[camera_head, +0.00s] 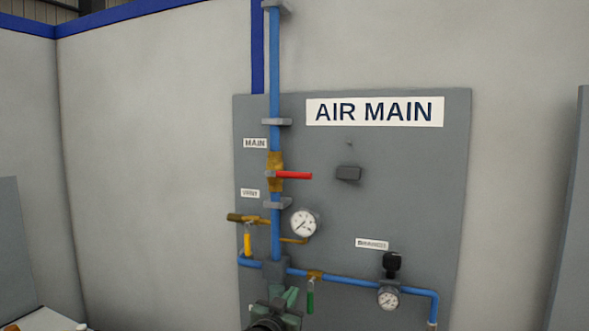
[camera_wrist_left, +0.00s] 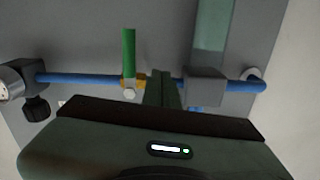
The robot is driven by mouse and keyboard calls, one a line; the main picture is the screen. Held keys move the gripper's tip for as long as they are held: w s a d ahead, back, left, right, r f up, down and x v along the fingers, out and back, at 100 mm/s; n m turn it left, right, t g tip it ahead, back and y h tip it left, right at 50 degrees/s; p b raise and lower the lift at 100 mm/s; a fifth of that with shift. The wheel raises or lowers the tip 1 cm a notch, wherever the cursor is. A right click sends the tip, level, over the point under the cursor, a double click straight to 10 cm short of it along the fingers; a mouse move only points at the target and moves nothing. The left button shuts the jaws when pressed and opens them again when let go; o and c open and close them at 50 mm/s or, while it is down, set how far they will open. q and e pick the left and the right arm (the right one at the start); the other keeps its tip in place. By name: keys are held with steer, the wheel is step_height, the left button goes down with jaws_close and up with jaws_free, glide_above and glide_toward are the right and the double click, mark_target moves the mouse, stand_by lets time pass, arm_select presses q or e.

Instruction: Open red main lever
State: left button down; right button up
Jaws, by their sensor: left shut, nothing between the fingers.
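The red main lever (camera_head: 294,175) sticks out horizontally to the right from a brass valve (camera_head: 275,172) on the vertical blue pipe (camera_head: 275,70), beside the "MAIN" label (camera_head: 255,143). My left gripper (camera_head: 291,294) is low in the head view, below the red lever and apart from it, near the grey pipe block and the green lever. In the left wrist view its fingers (camera_wrist_left: 163,88) are together with nothing between them. The red lever does not show in the left wrist view. My right gripper is in neither view.
A green lever (camera_head: 310,300) hangs from the lower pipe; it also shows in the left wrist view (camera_wrist_left: 129,53). A yellow lever (camera_head: 247,243) hangs at left. A gauge (camera_head: 304,223) sits below the red lever. A dark block (camera_head: 348,173) is mounted right of it.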

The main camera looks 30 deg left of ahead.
arm_select(q)
steer(key=s+d+r+t, duration=0.1)
steer(key=s+r+t, duration=0.1)
steer(key=r, duration=0.8)
steer(key=s+r+t, duration=0.2)
steer(key=s+r, duration=0.1)
steer(key=r, duration=0.7)
steer(key=s+d+r+n+t+y, duration=0.1)
steer(key=s+r+t, duration=0.1)
steer(key=r, duration=0.8)
steer(key=shift+s+d+r+p, duration=0.3)
steer(key=shift+s+d+p, duration=0.1)
steer(key=shift+s, duration=0.4)
steer(key=shift+a, duration=0.1)
step_height(320, 180, up, 6)
steer(key=p, duration=0.7)
glide_above(294, 173)
steer(key=s+d, duration=0.1)
steer(key=s, duration=0.1)
steer(key=shift+w+d+f, duration=0.1)
steer(key=shift+d+f, duration=0.05)
steer(key=shift+f, duration=2.35)
